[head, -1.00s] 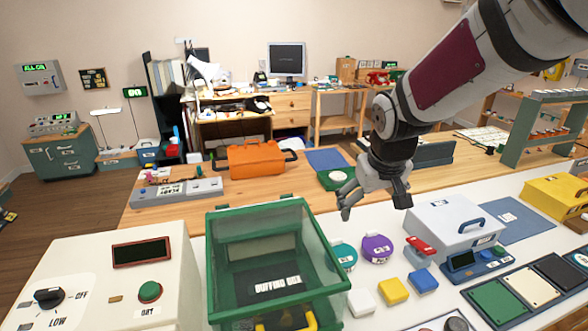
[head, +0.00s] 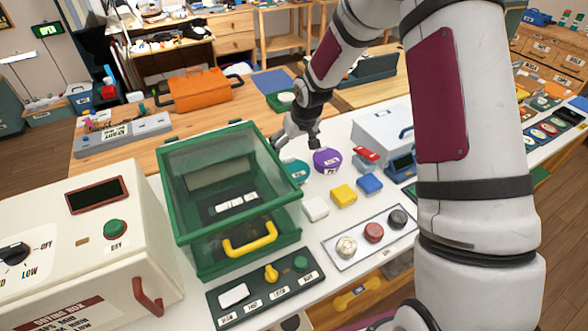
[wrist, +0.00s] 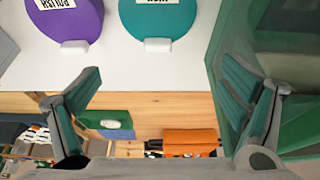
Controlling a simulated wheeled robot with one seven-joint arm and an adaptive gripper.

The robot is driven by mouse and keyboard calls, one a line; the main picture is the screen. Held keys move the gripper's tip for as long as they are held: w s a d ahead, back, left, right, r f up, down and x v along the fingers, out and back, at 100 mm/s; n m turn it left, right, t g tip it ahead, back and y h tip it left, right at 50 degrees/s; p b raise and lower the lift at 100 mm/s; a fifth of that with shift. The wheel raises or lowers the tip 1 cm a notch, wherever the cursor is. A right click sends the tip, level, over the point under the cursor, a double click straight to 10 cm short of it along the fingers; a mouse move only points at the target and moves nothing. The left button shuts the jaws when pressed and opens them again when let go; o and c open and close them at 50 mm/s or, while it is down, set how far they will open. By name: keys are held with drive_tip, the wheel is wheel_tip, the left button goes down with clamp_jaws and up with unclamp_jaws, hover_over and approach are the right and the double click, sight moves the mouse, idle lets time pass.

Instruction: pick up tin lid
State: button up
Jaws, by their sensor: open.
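A round teal tin (head: 297,170) stands on the white worktop beside the green box; its flat lid shows in the wrist view (wrist: 158,22) with a small white tab at its edge. A round purple tin (head: 327,161) stands to its right, and appears at upper left in the wrist view (wrist: 62,22), with a label reading POLISH. My gripper (head: 296,146) is open and empty, just behind the teal tin. In the wrist view its fingers (wrist: 160,72) are spread wide, with the teal tin beyond the gap and partly cut off by the frame edge.
The clear-sided green box (head: 237,200) stands close beside the teal tin; its wall is near the right finger in the wrist view. Yellow (head: 343,194), blue (head: 369,184) and white (head: 315,208) blocks sit in front. An orange toolbox (head: 200,90) stands on the wooden table behind.

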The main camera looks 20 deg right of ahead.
sight(290, 158)
drive_tip(key=shift+p+x, duration=0.4)
drive_tip(key=shift+x, duration=3.9)
drive_tip(key=shift+d, duration=0.1)
drive_tip(key=shift+c, duration=0.2)
drive_tip(key=c, duration=2)
